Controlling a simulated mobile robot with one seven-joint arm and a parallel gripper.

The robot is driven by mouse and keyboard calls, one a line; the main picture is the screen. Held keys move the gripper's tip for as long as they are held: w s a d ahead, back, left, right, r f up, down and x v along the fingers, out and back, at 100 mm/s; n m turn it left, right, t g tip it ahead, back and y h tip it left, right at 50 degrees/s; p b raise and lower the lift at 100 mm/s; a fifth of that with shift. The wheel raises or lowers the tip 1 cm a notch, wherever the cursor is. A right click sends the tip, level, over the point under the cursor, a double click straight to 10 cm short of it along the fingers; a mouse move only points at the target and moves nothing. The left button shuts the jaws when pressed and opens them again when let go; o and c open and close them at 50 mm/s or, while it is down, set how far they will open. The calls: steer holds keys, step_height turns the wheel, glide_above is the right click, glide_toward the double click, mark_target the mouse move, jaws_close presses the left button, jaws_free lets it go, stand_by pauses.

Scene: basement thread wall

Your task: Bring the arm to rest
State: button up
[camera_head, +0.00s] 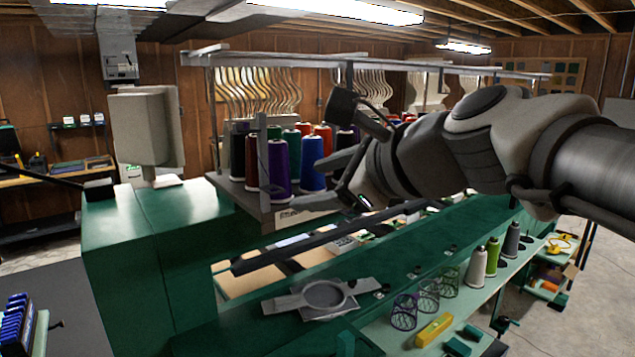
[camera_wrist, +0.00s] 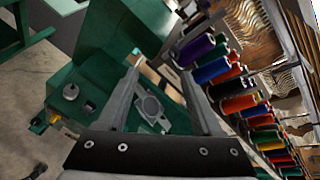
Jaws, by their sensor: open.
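My arm reaches in from the right in the head view, and my gripper (camera_head: 338,178) points left in front of the thread spools. Its two fingers are apart with nothing between them. In the wrist view my gripper (camera_wrist: 168,92) shows both fingers spread, with the green machine behind them. A purple spool (camera_head: 279,170) and a blue spool (camera_head: 312,164) stand on the rack just beyond the fingers. I cannot tell the exact gap between the fingers and the spools.
The green machine (camera_head: 140,265) fills the left and centre, with a grey hoop plate (camera_head: 322,296) on it. Mesh cups, a yellow block (camera_head: 434,330) and several cones, one green (camera_head: 492,256), stand on the front ledge. A rail (camera_head: 380,62) runs above the spools.

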steer(key=s+d+f+n+g+h, duration=0.1)
steer(key=s+d+f+n+h, duration=0.1)
steer(key=s+d+f+n, duration=0.2)
steer(key=s+d+f+n+g+h, duration=0.2)
steer(key=s+d+f+n, duration=0.3)
steer(key=f+n, duration=0.4)
steer(key=s+d+f+n+g+h, duration=0.2)
steer(key=s+d+f+n+h, duration=0.2)
steer(key=f+n, duration=0.3)
steer(key=shift+s+d+f+n, duration=0.3)
steer(key=shift+s+d+f, duration=0.2)
steer(key=shift+s+f, duration=0.35)
steer(key=shift+w, duration=0.1)
